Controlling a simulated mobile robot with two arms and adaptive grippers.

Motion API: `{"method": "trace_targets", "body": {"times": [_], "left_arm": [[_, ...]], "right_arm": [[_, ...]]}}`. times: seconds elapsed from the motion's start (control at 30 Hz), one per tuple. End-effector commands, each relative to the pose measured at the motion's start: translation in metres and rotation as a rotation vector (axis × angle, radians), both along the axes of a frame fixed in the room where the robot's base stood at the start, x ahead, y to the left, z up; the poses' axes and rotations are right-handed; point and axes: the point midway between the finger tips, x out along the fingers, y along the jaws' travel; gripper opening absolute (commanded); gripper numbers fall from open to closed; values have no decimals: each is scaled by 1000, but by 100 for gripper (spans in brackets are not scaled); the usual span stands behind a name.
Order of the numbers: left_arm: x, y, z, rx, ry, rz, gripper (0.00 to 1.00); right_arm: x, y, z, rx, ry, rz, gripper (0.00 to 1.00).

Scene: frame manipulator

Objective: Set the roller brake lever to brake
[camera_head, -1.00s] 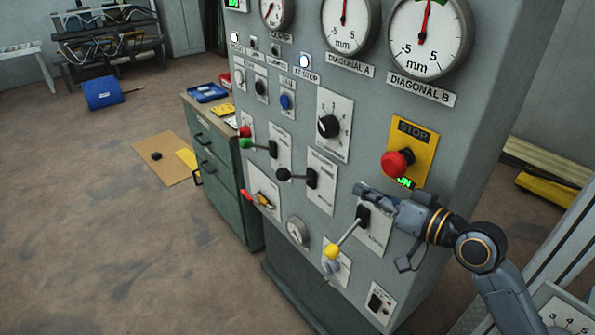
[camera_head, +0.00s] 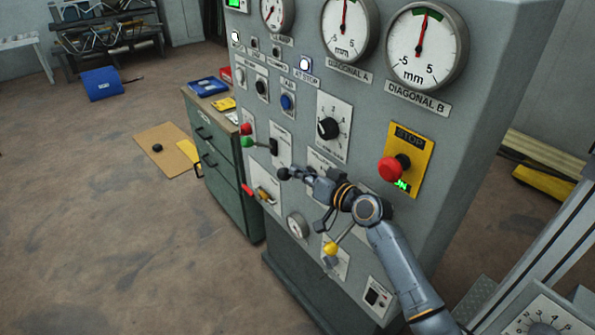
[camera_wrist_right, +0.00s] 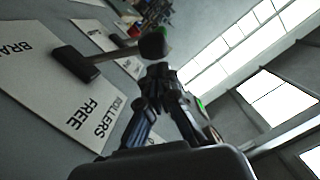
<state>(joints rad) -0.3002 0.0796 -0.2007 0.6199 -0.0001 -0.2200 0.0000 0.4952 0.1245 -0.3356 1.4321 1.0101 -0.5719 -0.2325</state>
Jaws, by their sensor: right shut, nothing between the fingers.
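The roller brake lever has a black ball knob (camera_head: 283,174) and sticks out from a white plate on the grey control cabinet. In the right wrist view its knob (camera_wrist_right: 153,46) sits on a rod from a dark pivot block. The plate there reads "ROLLERS FREE" (camera_wrist_right: 97,117) near one end and "BRA...", cut off by the frame edge, at the other. My right gripper (camera_head: 306,175) is shut and empty, just right of the knob. In the wrist view its fingertips (camera_wrist_right: 158,73) are close to the knob; contact cannot be told. My left gripper is out of view.
Nearby on the cabinet are a green-knob lever (camera_head: 248,142), a red-tipped handle (camera_head: 248,190), a yellow-knob lever (camera_head: 331,248), a black rotary dial (camera_head: 328,128) and a red stop button (camera_head: 392,168). A green drawer cabinet (camera_head: 228,190) stands to the left.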

Motion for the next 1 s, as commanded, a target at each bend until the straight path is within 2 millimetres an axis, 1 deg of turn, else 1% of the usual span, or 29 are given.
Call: {"method": "trace_targets", "body": {"times": [0.13,0.53,1.0], "left_arm": [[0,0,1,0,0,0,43],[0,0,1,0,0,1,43],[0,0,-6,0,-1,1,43]], "right_arm": [[2,5,-5,2,-1,-1,0],[2,5,-6,-2,-3,0,0],[-2,10,-14,-66,-49,0,0]]}}
